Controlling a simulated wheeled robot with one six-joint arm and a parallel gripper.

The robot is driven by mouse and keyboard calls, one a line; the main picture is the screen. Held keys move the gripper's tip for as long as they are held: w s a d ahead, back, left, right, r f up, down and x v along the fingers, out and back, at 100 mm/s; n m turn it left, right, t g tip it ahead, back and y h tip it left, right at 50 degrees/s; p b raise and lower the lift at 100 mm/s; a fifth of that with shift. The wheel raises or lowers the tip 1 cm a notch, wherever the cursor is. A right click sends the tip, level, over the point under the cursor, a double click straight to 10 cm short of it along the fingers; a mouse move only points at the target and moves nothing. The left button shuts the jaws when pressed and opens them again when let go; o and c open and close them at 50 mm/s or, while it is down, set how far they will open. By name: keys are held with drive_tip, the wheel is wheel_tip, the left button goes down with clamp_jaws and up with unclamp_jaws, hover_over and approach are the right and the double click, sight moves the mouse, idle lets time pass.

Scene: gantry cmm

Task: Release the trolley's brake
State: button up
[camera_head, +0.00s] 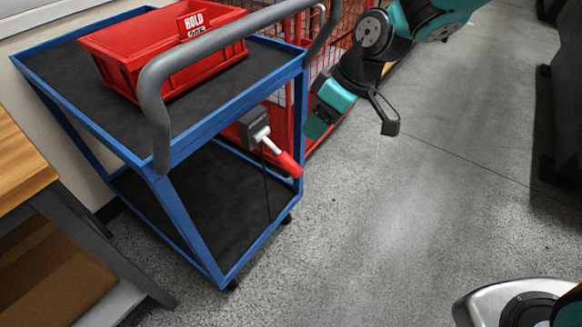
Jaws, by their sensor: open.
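The trolley (182,205) has a blue frame, two dark shelves and a grey push handle (225,40). Its brake lever (289,164) has a red grip on a pale shaft. The lever comes out of a small grey box (254,126) near the trolley's right corner post and slopes down to the right. My gripper (352,124) is open and empty, to the right of the trolley and up and right of the red grip in the picture. It does not touch the lever. The lettering on the box is too small to read.
A red bin (130,68) with a "HOLD" tag sits on the trolley's top shelf. A red mesh cage (328,45) stands behind the trolley. A wooden bench (20,165) is close at left. The grey floor (430,210) at right is clear.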

sight(293, 162)
drive_tip(key=b+x, duration=0.1)
drive_tip(key=x, duration=1.2)
drive_tip(key=shift+a+f+b, duration=0.1)
drive_tip(key=shift+f+b, duration=0.2)
drive_tip(key=shift+b, duration=0.05)
drive_tip(key=shift+s, duration=0.1)
clamp_jaws()
drive_tip(key=shift+r, duration=0.1)
